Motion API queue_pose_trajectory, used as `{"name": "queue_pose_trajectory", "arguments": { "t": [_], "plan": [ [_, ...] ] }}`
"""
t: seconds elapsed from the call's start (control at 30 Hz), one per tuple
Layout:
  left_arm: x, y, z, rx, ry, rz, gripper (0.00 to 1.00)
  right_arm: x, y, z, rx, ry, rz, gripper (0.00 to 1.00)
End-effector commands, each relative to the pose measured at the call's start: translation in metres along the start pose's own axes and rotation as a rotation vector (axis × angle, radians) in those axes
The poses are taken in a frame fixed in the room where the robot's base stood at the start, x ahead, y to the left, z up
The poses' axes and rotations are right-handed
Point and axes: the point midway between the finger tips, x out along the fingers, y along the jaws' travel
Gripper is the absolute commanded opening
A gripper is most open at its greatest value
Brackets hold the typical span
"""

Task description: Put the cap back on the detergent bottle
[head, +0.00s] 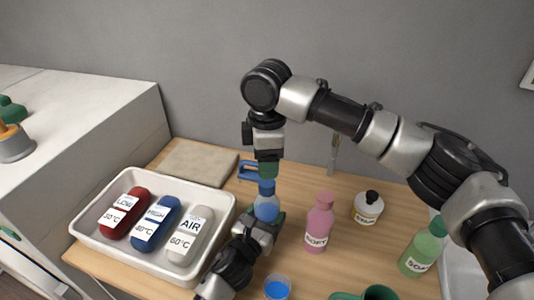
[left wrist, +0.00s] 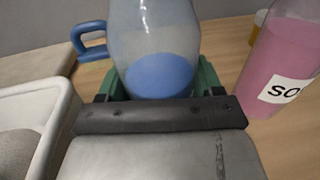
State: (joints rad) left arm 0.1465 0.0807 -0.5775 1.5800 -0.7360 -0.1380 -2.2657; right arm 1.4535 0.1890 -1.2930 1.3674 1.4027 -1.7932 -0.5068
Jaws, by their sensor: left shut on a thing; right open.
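The detergent bottle (head: 267,209) is clear with blue liquid and stands upright. My left gripper (head: 264,222) is shut on its lower body; the left wrist view shows the bottle (left wrist: 155,50) between green finger pads. The blue cap (head: 267,187) shows at the top of the bottle, directly under my right gripper (head: 267,174). The right gripper points down with its jaws open, just above or around the cap; I cannot tell if they touch. Whether the cap is fully seated is not clear. The bottle's top is out of frame in the left wrist view.
A white tray (head: 90,236) with red, blue and grey labelled items stands left. A pink bottle (head: 319,225), small white bottle (head: 368,208) and green bottle (head: 424,250) stand right.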

Motion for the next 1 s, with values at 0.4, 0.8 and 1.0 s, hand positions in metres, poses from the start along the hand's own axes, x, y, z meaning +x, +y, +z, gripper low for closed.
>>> {"name": "queue_pose_trajectory", "arguments": {
  "t": [0.4, 0.8, 1.0],
  "plan": [
    [0.0, 0.0, -0.001, 0.001, 0.001, 0.0, 0.0, 0.06, 0.0, 0.0, 0.001, 0.0, -0.001, 0.59],
    [0.0, 0.0, -0.001, 0.001, 0.001, 0.0, 0.0, 0.07, 0.0, 0.0, 0.001, 0.0, 0.0, 0.59],
    [0.0, 0.0, -0.001, 0.0, 0.001, 0.0, 0.0, 0.07, 0.0, 0.0, 0.001, 0.0, 0.0, 0.35]
  ]
}}
